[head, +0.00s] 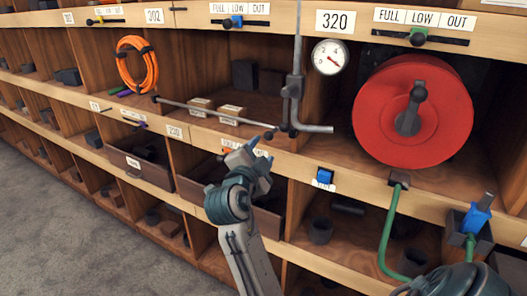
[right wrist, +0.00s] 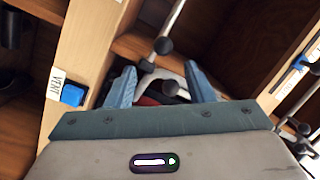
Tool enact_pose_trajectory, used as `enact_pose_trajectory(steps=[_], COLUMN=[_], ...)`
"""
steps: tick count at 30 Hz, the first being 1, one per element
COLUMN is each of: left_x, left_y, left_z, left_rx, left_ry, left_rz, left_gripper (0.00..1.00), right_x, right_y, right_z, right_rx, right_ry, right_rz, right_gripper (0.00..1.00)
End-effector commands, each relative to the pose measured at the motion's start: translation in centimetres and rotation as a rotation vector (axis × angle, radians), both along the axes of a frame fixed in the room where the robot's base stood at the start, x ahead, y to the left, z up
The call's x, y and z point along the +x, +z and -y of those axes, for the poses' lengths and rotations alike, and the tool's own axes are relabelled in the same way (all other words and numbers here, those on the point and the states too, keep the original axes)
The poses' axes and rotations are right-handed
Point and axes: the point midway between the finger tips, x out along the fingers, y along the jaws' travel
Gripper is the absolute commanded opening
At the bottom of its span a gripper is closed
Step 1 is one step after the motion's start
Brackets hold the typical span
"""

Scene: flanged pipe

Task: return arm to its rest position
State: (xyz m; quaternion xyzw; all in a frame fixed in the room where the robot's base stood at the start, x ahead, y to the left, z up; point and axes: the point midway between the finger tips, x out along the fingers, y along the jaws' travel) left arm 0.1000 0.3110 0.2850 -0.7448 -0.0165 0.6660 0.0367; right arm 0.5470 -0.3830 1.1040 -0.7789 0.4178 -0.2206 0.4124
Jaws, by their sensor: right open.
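My right gripper (head: 256,152) is in the middle of the head view, in front of the lower shelf edge, just below the end of a thin grey rod (head: 215,112). Its blue-grey fingers are apart. In the right wrist view, the same gripper (right wrist: 160,86) has both fingers spread, with a grey bent bar showing between and beyond them. I cannot tell whether a finger touches the bar. Nothing is seen held. My left gripper does not show.
Close to the right gripper are a bent grey pipe (head: 310,128), an upright rod (head: 296,75) and a blue block (head: 325,176). A red reel (head: 385,120), a gauge (head: 332,57), a green hose (head: 390,225) and an orange coil (head: 122,65) are around. Open floor (head: 60,240) is lower left.

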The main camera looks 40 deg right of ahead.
Motion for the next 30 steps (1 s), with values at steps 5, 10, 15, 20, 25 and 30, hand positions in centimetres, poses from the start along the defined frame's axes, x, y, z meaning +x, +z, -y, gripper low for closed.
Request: enact_pose_trajectory(steps=[5,10,15,20,25,30], left_x=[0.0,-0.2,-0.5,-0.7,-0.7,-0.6], left_y=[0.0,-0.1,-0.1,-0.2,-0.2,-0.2], left_z=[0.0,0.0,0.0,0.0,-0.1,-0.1], left_rx=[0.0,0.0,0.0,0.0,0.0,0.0], left_ry=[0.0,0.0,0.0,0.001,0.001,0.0], left_rz=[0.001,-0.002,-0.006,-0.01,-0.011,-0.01], left_gripper=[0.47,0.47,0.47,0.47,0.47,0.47], right_x=[-0.2,-0.2,-0.1,0.2,3.5,7.6], right_y=[0.0,0.0,0.0,-0.4,-5.8,-17.5], right_z=[-0.2,-0.2,-0.2,-0.3,-1.3,-3.3], right_rx=[0.0,0.0,0.0,-0.005,-0.065,-0.161], right_ry=[0.0,0.0,0.0,0.007,0.1,0.292], right_rz=[0.0,0.0,0.0,-0.015,-0.199,-0.526], right_gripper=[0.48,0.48,0.48,0.48,0.48,0.48])
